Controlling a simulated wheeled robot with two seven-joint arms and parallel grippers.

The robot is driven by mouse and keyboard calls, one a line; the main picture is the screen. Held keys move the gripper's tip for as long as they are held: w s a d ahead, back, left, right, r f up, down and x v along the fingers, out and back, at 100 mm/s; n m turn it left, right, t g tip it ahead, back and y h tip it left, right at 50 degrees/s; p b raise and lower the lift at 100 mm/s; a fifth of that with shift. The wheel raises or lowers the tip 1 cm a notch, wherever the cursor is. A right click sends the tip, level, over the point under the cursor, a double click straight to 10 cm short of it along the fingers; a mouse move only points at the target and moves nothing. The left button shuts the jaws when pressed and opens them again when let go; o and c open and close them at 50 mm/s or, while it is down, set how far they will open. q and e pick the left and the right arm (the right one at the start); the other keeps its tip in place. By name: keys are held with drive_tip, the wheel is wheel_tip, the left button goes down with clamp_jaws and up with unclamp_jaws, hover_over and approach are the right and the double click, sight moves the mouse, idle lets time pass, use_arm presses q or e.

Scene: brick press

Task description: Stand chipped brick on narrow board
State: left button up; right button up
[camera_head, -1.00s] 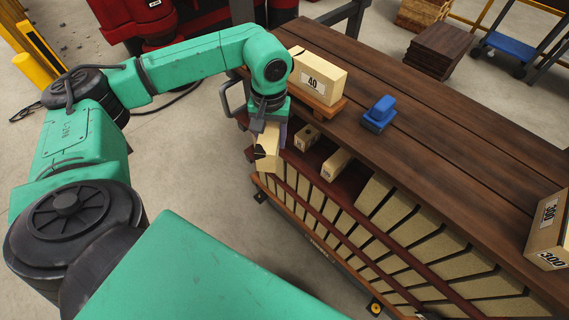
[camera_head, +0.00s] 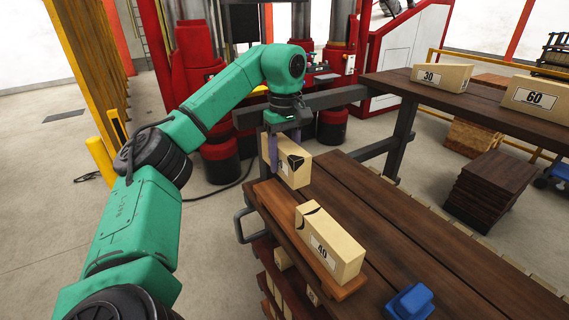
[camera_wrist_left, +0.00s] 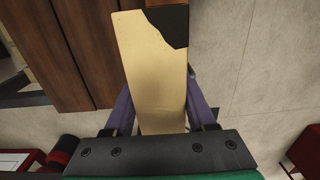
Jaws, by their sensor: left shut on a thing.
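My left gripper (camera_head: 282,140) is shut on a tan brick (camera_head: 295,168) with a black chipped corner. The narrow reddish-brown board (camera_head: 275,203) lies along the left edge of the dark wooden table (camera_head: 415,250). A tan brick labelled 40 (camera_head: 335,240), with a dark crack line, stands on the board's near part. My right gripper is not in view.
A blue block-shaped object (camera_head: 410,302) sits on the table at front right. A higher shelf at right bears bricks labelled 30 (camera_head: 440,77) and 60 (camera_head: 535,98). A grey metal handle (camera_head: 243,225) sticks out at the table's left end. The board's far part is bare.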

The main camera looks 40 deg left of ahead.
sight(281, 173)
use_arm(q)
drive_tip(key=shift+w, duration=0.3)
drive_tip(key=s+r, duration=0.1)
drive_tip(key=s, duration=0.3)
drive_tip(key=f, duration=0.1)
drive_tip(key=w+f+b, duration=0.1)
drive_tip(key=f, duration=0.1)
drive_tip(key=w+f+b, duration=0.1)
drive_tip(key=shift+f, duration=0.35)
drive_tip(key=shift+s+f+b, duration=0.3)
drive_tip(key=shift+f+b, duration=0.1)
drive_tip(key=shift+f, duration=0.25)
drive_tip(key=shift+s+f+b, duration=0.25)
drive_tip(key=shift+f+b, duration=0.15)
drive_tip(key=shift+f, duration=0.3)
drive_tip(key=shift+w+f, duration=0.1)
drive_tip(key=shift+w, duration=0.15)
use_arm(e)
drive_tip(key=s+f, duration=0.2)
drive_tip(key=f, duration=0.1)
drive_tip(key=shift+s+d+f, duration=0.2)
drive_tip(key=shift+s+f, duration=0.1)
use_arm(q)
drive_tip(key=shift+s, duration=0.1)
